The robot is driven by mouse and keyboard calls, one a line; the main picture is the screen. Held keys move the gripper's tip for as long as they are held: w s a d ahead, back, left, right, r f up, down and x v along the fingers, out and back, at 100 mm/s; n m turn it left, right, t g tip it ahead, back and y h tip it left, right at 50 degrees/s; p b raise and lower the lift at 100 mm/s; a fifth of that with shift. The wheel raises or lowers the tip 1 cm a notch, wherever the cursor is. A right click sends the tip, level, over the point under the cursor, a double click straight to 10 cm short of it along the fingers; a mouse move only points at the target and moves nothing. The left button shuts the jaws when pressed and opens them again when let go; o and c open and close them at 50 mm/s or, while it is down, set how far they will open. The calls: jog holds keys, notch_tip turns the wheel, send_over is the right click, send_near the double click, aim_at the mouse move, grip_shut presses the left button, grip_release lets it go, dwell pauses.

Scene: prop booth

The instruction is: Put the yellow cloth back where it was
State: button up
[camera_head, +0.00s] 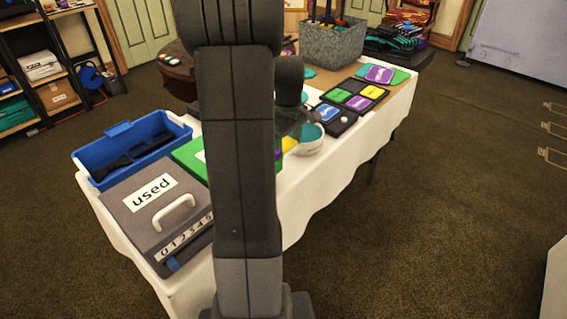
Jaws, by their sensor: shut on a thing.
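My gripper (291,132) is over the middle of the table, partly hidden behind my own arm. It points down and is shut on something. A yellow patch (289,144) shows just under it, beside a white bowl (309,144) with teal inside, and looks like the yellow cloth in its jaws. My arm hides most of the grip. A dark tray (384,98) to the right has coloured squares in it, green, purple and yellow (371,91).
On the white-covered table (303,207) stand a grey box marked "used" (192,236), a blue bin (95,155), a green box (188,155) and a grey crate (335,45). A small black holder (345,128) sits near the bowl. Carpet right of the table is clear.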

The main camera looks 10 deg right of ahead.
aim_at(287, 168)
jog(key=shift+f+b, duration=0.4)
jog(key=shift+f, duration=2.5)
jog(key=shift+f, duration=0.2)
jog(key=o, duration=0.7)
jog(key=shift+o, duration=0.2)
notch_tip(287, 168, up, 12)
jog(key=shift+r+p, duration=0.2)
jog(key=shift+p, duration=0.8)
